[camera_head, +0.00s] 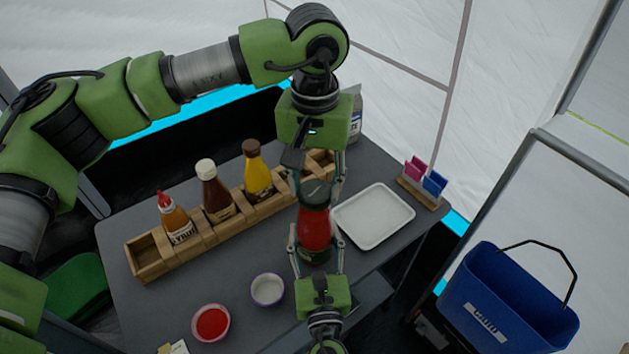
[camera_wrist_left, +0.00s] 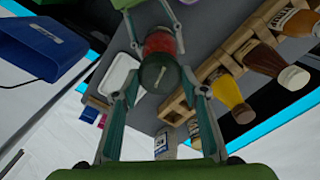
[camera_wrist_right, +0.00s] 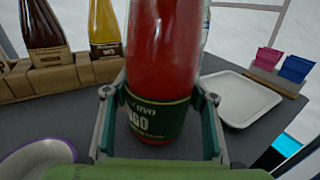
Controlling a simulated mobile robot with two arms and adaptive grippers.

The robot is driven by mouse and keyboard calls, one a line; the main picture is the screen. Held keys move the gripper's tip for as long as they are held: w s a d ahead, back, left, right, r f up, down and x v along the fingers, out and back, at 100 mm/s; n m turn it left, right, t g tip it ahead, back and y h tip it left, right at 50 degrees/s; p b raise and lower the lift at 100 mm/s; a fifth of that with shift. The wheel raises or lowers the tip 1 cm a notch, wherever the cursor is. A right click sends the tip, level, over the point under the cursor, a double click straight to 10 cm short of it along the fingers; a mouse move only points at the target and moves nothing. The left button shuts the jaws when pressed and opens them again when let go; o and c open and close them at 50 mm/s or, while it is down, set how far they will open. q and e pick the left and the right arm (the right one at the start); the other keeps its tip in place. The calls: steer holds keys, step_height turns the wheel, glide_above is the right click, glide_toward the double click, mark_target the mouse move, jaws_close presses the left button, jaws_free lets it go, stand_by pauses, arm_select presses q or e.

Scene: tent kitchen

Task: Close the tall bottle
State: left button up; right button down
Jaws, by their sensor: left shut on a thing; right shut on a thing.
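The tall bottle (camera_head: 314,228) is filled with red sauce and has a green label. It stands upright on the grey table, and its red body shows large in the right wrist view (camera_wrist_right: 165,50). My right gripper (camera_head: 315,250) is shut on its lower body, one finger on each side of the label. My left gripper (camera_head: 317,189) points down from above and is shut on a dark green round lid (camera_wrist_left: 158,73) at the bottle's top. The fingers partly hide the join, so I cannot tell whether the lid is fully seated.
A wooden rack (camera_head: 225,228) with several sauce bottles stands left of the bottle. A white tray (camera_head: 375,240) lies to the right. A white bowl (camera_head: 267,303) and a red sauce bowl (camera_head: 211,338) stand in front. A blue bucket (camera_head: 505,315) is beyond the table's right edge.

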arm_select(q)
steer(key=m, duration=0.8)
steer(key=shift+m, duration=0.4)
steer(key=o, duration=0.8)
steer(key=shift+r, duration=2.25)
steer(key=shift+c, duration=0.5)
